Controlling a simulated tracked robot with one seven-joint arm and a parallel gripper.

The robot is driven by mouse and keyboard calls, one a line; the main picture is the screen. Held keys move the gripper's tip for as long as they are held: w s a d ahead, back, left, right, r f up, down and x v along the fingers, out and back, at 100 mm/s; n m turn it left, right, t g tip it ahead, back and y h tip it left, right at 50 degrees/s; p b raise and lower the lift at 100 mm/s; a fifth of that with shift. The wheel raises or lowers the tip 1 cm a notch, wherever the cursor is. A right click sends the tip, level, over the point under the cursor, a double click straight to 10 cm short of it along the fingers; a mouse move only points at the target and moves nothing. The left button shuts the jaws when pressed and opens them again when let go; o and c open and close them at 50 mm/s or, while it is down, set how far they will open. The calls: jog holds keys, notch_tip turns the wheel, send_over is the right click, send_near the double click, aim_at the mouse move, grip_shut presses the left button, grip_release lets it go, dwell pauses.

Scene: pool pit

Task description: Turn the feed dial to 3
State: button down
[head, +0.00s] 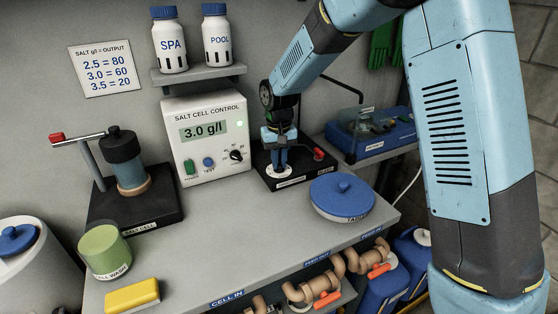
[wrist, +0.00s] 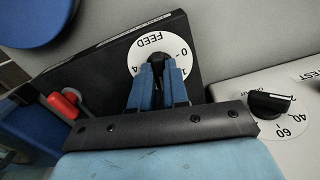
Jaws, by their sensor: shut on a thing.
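The feed dial (wrist: 150,42) is a white disc marked FEED on a black panel in the wrist view.
The salt cell control box (head: 206,135) reads 3.0 g/l and stands close left of my gripper. Its output knob (wrist: 268,103) shows at right in the wrist view. A red-handled lever (wrist: 64,105) is beside the dial. A blue-lidded tablet tub (head: 342,192) stands in front.

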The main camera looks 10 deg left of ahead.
aim_at(280, 163)
jog(key=m, duration=0.3)
jog(key=shift+w+r+m, duration=0.1)
jog(key=shift+r+m, duration=0.05)
jog(key=shift+m, duration=2.15)
jog(key=c, duration=1.1)
grip_release()
jog(key=shift+r, duration=6.75)
jog(key=shift+d, duration=0.1)
